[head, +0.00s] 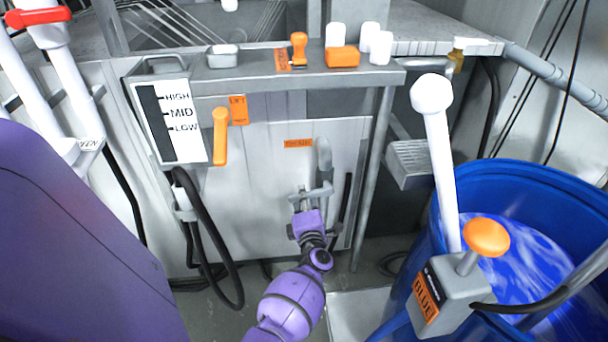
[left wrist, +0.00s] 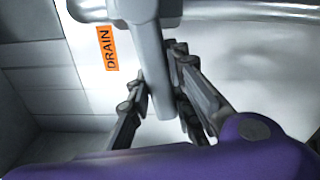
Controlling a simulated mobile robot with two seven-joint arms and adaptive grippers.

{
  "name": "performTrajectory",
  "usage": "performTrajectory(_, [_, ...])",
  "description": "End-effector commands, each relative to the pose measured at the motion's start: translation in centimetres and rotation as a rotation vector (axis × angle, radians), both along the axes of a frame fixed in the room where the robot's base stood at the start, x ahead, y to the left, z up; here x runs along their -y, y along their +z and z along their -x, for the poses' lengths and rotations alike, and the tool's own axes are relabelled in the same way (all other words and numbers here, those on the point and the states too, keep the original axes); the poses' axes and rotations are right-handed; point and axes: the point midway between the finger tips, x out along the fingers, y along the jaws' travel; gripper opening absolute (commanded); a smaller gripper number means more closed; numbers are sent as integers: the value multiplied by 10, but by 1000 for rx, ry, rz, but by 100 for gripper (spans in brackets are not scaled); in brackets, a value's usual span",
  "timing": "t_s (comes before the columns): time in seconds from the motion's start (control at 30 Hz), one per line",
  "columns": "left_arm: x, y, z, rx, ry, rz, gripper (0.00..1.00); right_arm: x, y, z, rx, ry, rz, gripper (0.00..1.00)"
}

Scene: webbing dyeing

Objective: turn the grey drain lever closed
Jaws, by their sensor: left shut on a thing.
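The grey drain lever (head: 318,191) is a short bar low on the front of the steel machine, lying roughly level, by an upright grey pipe (head: 324,155). An orange DRAIN label (head: 298,143) is on the panel above it. My left gripper (head: 305,198) reaches up from below and is shut on the lever. In the left wrist view the lever (left wrist: 152,62) runs down between the two dark fingers (left wrist: 160,95), with the DRAIN label (left wrist: 107,48) to its left. The gripper partly hides the lever's end. My right gripper is not in view.
An orange lift lever (head: 220,136) stands beside a HIGH/MID/LOW plate (head: 178,120) up left. A blue barrel (head: 480,172) of blue liquid, with an orange-knobbed pump (head: 487,238), is at right. A black hose (head: 210,240) hangs left of the drain. White and orange things line the shelf.

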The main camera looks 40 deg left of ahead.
Motion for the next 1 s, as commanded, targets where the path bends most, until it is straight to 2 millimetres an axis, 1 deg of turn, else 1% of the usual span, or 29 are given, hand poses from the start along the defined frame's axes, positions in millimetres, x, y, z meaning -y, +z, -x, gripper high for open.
performTrajectory(0.03, [0,6,0,-24,1,-19,0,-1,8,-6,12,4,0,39])
performTrajectory(0.2, [0,12,1,-95,0,-80,0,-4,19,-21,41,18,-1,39])
performTrajectory(0.3, [0,14,1,-124,0,-106,0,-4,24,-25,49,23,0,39])
performTrajectory(0.6, [0,16,1,-165,0,-139,0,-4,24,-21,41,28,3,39])
performTrajectory(0.97, [-1,16,1,-170,-1,-146,0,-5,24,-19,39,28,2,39])
performTrajectory(1.0, [-1,16,1,-170,-1,-147,24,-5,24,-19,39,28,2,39])
